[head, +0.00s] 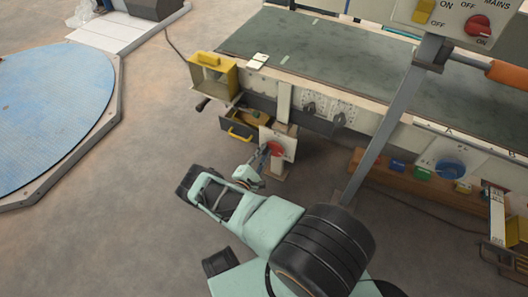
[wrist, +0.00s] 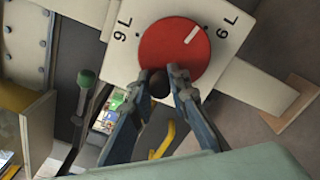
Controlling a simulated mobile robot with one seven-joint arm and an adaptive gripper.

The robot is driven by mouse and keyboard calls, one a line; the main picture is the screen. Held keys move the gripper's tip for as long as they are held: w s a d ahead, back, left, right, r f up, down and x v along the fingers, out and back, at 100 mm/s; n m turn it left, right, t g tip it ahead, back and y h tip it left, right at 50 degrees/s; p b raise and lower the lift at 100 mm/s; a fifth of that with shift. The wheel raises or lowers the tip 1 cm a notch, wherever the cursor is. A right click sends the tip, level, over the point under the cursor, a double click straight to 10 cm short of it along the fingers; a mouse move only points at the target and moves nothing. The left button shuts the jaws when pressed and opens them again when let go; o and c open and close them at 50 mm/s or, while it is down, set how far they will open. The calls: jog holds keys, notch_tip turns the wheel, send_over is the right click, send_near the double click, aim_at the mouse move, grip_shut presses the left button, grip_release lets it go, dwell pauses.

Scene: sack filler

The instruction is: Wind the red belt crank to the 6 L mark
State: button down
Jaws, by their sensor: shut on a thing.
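The red belt crank (wrist: 172,48) is a round red disc on a white plate (wrist: 250,45), facing the wrist camera. A short white line on the disc points up and right. A label reading like 6 L (wrist: 227,28) is at the plate's upper right, a little clockwise of that line, and one reading like 9 L (wrist: 122,28) is at the left. My gripper (wrist: 160,88) is shut on the crank's dark knob (wrist: 158,83) at the disc's lower edge. In the head view the crank (head: 277,148) is low on the machine's front, with my gripper (head: 264,152) against it.
An open drawer (head: 248,126) with a yellow handle and a yellow-fronted box (head: 213,73) are close to the left of the crank. A grey post (head: 385,130) rises to the right. A long belt table (head: 350,55) extends above.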

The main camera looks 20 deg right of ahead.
jog(key=shift+d+r+m, duration=0.3)
jog(key=shift+r+m, duration=0.05)
jog(key=shift+m, duration=0.05)
jog(key=shift+d+r+m+p, duration=0.1)
jog(key=shift+r+m+p, duration=0.25)
jog(key=shift+m, duration=0.75)
jog(key=c, duration=2.3)
grip_release()
jog(key=shift+s, duration=0.1)
jog(key=o, duration=0.7)
jog(key=shift+f, duration=0.1)
jog(key=shift+f, duration=0.1)
jog(key=shift+a, duration=0.25)
